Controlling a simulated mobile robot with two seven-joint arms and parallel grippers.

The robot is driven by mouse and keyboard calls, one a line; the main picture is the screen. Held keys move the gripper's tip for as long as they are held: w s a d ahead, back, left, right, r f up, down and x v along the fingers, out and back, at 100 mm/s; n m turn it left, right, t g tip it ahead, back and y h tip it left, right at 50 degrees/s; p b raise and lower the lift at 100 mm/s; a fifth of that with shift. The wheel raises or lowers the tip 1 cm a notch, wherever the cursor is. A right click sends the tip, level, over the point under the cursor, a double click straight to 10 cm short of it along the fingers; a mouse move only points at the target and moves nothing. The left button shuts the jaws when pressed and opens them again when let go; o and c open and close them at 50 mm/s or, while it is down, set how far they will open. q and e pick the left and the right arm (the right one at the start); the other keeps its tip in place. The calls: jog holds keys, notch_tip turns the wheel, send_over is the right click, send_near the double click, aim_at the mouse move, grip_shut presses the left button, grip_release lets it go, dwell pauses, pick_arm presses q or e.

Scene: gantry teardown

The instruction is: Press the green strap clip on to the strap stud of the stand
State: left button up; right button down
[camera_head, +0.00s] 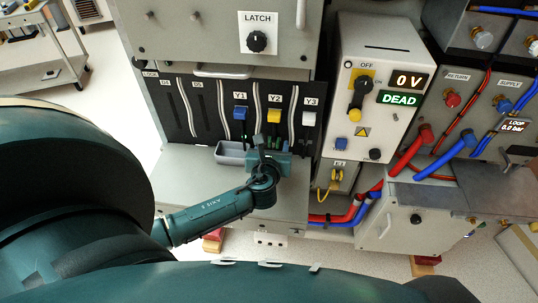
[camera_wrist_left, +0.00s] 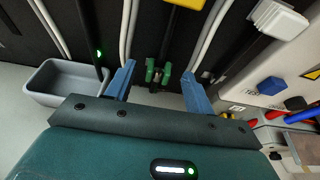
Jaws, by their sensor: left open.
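In the left wrist view, a small green part (camera_wrist_left: 151,71), which looks like the strap clip, shows as two green lobes close together against the dark panel. A small metallic piece is just below it; I cannot tell whether this is the strap stud or whether the clip is seated on it. My left gripper (camera_wrist_left: 158,73) is open, its two blue fingers on either side of the green part, with clear gaps. In the head view my left gripper (camera_head: 270,152) is before the lower panel, below the Y2 label, and hides the clip. My right gripper is not in view.
A grey bin (camera_wrist_left: 68,83) stands left of the gripper; it also shows in the head view (camera_head: 231,154). White cables run down the dark panel (camera_head: 203,110). A control box (camera_head: 372,95) reading 0 V and DEAD stands to the right, with red and blue hoses (camera_head: 408,150) beyond.

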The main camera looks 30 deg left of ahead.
pick_arm(q)
jog(key=f+v, duration=0.1)
jog(key=v, duration=1.4)
jog(key=shift+s+p, duration=0.3)
jog(key=shift+p, duration=0.15)
jog(key=shift+d+r, duration=0.1)
jog(key=shift+d, duration=0.05)
jog(key=s+d+f+n+g+h, duration=0.1)
jog(key=s+d+f+n+h, duration=0.2)
jog(key=n, duration=1.1)
jog(key=s+d+f+n+g+h, duration=0.2)
jog(key=s+d+f+n+h, duration=0.2)
jog(key=f+n, duration=0.4)
jog(key=d+n+h, duration=0.1)
jog(key=n+h, duration=0.1)
jog(key=n, duration=0.3)
jog(key=shift+s+d+f+n, duration=0.25)
jog(key=shift+f+n, duration=0.15)
